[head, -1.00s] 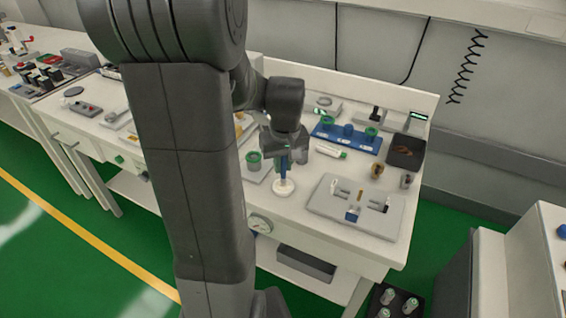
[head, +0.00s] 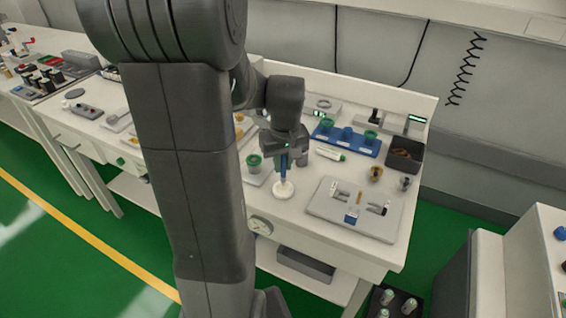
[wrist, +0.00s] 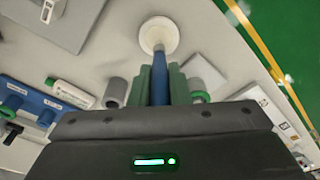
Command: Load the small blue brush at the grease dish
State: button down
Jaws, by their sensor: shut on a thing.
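My gripper (head: 285,152) points down and is shut on the small blue brush (head: 284,170). In the wrist view the brush (wrist: 159,67) stands between the two green fingers of my gripper (wrist: 160,75). The grease dish (head: 283,190) is a small round white dish on the bench. The brush looks about upright. I cannot tell whether its bristles touch the grease, as the tip is too small to make out.
A grey fixture plate (head: 330,212) lies to the right. Behind are a blue rack (head: 347,143), a white tube with a green cap (head: 330,154) and a dark bin (head: 405,153).

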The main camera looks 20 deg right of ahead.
jog(key=shift+r+p, duration=1.95)
jog(key=shift+r, duration=0.8)
